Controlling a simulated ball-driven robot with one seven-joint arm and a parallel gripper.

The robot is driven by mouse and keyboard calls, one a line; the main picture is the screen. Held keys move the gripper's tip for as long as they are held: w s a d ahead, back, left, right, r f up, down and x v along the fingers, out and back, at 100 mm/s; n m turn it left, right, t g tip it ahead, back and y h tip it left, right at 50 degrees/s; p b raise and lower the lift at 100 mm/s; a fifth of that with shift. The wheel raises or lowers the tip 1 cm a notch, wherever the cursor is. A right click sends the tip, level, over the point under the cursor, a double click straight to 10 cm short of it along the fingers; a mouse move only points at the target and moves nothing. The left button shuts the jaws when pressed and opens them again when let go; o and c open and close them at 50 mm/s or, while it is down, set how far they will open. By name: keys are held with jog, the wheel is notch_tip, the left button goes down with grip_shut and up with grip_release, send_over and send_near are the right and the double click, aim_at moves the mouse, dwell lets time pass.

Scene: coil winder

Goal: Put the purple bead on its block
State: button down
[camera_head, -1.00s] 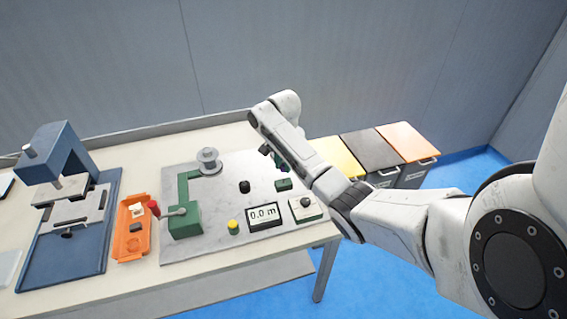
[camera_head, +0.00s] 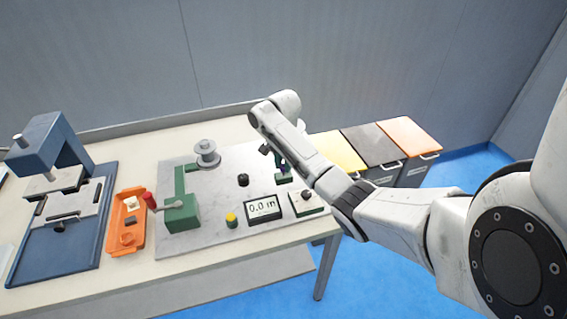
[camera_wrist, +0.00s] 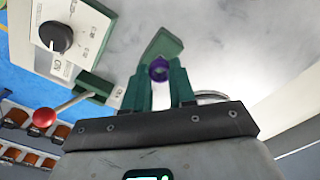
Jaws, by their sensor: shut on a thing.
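The purple bead (camera_wrist: 159,70) is a small ring held between the green fingertips of my gripper (camera_wrist: 160,76) in the wrist view. A small green block (camera_wrist: 166,44) shows just beyond the bead, on the pale plate. The bead overlaps the block in this view; I cannot tell whether they touch. In the head view, my gripper (camera_head: 279,163) is partly hidden by my arm, close to the green block (camera_head: 284,180). The bead cannot be made out there.
A dial box (camera_head: 306,202) and a display (camera_head: 263,208) stand in front of the block, a black knob (camera_head: 243,180) to its left. The winder's spool (camera_head: 206,154) and red-handled crank box (camera_head: 181,213) are farther left. An orange tray (camera_head: 126,222) lies beside the plate.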

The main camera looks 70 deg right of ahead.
jog(key=shift+f, duration=0.2)
jog(key=shift+f+b, duration=0.45)
jog(key=shift+f, duration=0.45)
jog(key=c, duration=0.8)
grip_release()
jog(key=shift+c, duration=0.2)
jog(key=shift+r, duration=0.15)
notch_tip(320, 180, up, 11)
jog(key=p, duration=0.2)
jog(key=shift+p, duration=0.3)
jog(key=shift+f, duration=0.2)
